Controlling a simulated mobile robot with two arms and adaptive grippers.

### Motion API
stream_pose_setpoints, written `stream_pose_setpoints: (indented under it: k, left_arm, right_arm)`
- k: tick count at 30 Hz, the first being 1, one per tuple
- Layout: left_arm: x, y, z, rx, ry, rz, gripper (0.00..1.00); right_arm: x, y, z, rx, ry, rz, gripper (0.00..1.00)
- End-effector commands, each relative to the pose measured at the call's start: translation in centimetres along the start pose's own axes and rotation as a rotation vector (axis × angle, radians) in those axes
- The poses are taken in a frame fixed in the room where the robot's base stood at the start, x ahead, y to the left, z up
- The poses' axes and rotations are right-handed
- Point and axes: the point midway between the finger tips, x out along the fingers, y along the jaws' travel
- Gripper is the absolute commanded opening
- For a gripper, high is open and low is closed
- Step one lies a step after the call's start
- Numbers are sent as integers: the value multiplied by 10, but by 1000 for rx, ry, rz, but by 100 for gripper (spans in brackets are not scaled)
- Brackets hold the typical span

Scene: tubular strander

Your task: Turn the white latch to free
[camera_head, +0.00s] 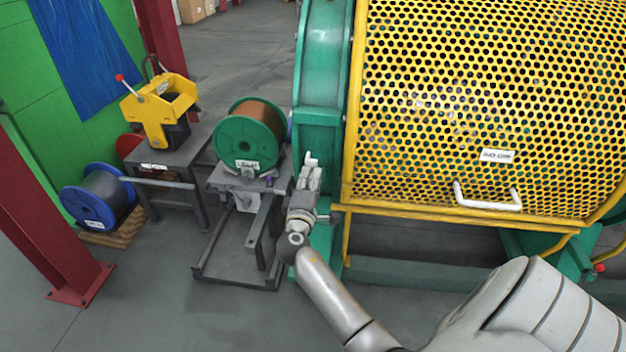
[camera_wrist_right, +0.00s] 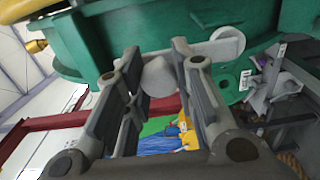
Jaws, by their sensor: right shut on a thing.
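The white latch (camera_head: 311,160) is at the lower left of the green machine frame, just left of the yellow guard. My right gripper (camera_head: 309,176) reaches up to it from below and covers part of it. In the right wrist view the latch (camera_wrist_right: 228,46) shows as a white bar with a round end at the right, against the green frame. Its rounded grey-white end sits between the two fingers of my right gripper (camera_wrist_right: 157,66), which are shut on it. My left gripper is not in view.
A yellow perforated guard (camera_head: 440,110) with a white handle (camera_head: 488,203) stands right of the gripper. A green spool (camera_head: 248,140) on a grey stand (camera_head: 235,245) is close on the left. Open floor (camera_head: 150,300) lies at the lower left.

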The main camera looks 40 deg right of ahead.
Motion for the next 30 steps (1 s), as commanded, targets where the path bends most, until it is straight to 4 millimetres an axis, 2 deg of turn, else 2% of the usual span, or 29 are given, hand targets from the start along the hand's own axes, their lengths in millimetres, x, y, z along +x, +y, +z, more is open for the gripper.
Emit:
stream_pose_setpoints:
  k: [13, 14, 18, 30]
  left_arm:
    - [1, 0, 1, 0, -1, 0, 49]
    - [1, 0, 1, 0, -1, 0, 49]
    - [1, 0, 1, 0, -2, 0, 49]
    - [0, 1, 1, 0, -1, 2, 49]
  right_arm:
    - [0, 2, -2, -15, 2, 5, 0]
    - [0, 2, -2, -15, 2, 5, 29]
    - [0, 2, -1, -14, 2, 4, 46]
    - [-6, 0, -1, -12, 2, 1, 46]
